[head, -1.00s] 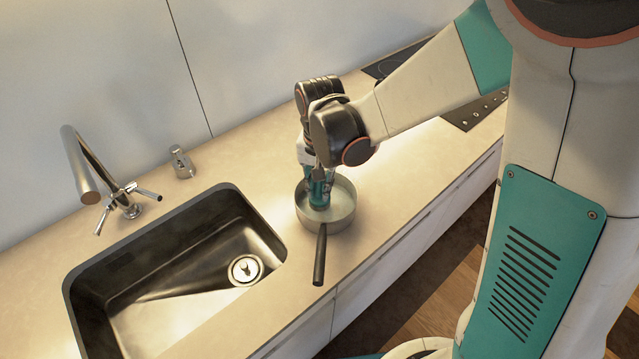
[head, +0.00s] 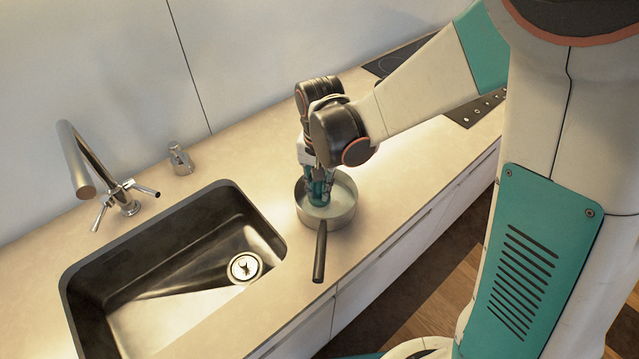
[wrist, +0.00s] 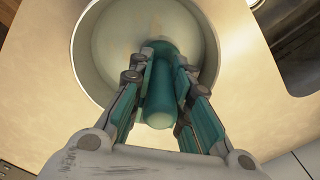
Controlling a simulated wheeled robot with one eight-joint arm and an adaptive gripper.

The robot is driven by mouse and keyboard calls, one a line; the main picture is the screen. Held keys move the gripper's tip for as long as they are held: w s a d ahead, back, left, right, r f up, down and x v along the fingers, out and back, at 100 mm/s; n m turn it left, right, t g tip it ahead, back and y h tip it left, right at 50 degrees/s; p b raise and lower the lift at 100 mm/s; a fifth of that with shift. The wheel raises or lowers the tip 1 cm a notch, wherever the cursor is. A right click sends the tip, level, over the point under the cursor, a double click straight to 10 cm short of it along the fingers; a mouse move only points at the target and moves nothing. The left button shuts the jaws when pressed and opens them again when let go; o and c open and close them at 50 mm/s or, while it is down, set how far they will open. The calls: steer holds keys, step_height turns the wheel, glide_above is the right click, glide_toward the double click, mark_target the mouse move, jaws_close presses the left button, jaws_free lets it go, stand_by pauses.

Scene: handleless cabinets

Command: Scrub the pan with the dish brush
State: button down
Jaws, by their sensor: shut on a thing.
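The pan (head: 341,209) is a round metal pan with a dark handle (head: 320,252). It stands on the counter to the right of the sink, its handle toward the front edge. My gripper (head: 318,188) is over the pan, pointing down into it. In the wrist view my gripper (wrist: 160,100) is shut on the teal dish brush (wrist: 160,92), whose far end reaches down inside the pan (wrist: 105,45). The brush's lower end is mostly hidden, so I cannot tell for certain whether it touches the pan's bottom.
A dark sink (head: 172,290) with a drain lies left of the pan. A chrome faucet (head: 100,180) and a small soap dispenser (head: 181,159) stand behind it. A cooktop (head: 470,108) is at the back right. The counter (head: 255,150) behind the pan is clear.

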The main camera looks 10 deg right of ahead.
steer(key=shift+w+d, duration=0.4)
steer(key=shift+w, duration=0.25)
steer(key=shift+w+d, duration=0.35)
steer(key=shift+w, duration=0.35)
steer(key=shift+w+d, duration=0.4)
steer(key=shift+w, duration=0.25)
steer(key=shift+s+a+f+b, duration=0.15)
steer(key=shift+s+a, duration=0.35)
steer(key=shift+s, duration=0.35)
steer(key=shift+s+a+r+b, duration=0.15)
steer(key=shift+s+a, duration=0.3)
steer(key=shift+s, duration=0.4)
steer(key=shift+s+a+f+b, duration=0.15)
steer(key=shift+s+a, duration=0.35)
steer(key=shift+s, duration=0.35)
steer(key=shift+s+a, duration=0.35)
steer(key=shift+s, duration=0.25)
steer(key=shift+s+a, duration=0.35)
steer(key=shift+s, duration=0.2)
steer(key=shift+w+d+r, duration=0.15)
steer(key=shift+w+d, duration=0.3)
steer(key=shift+w, duration=0.2)
steer(key=shift+w+d+r, duration=0.1)
steer(key=shift+w+d, duration=0.35)
steer(key=shift+w, duration=0.2)
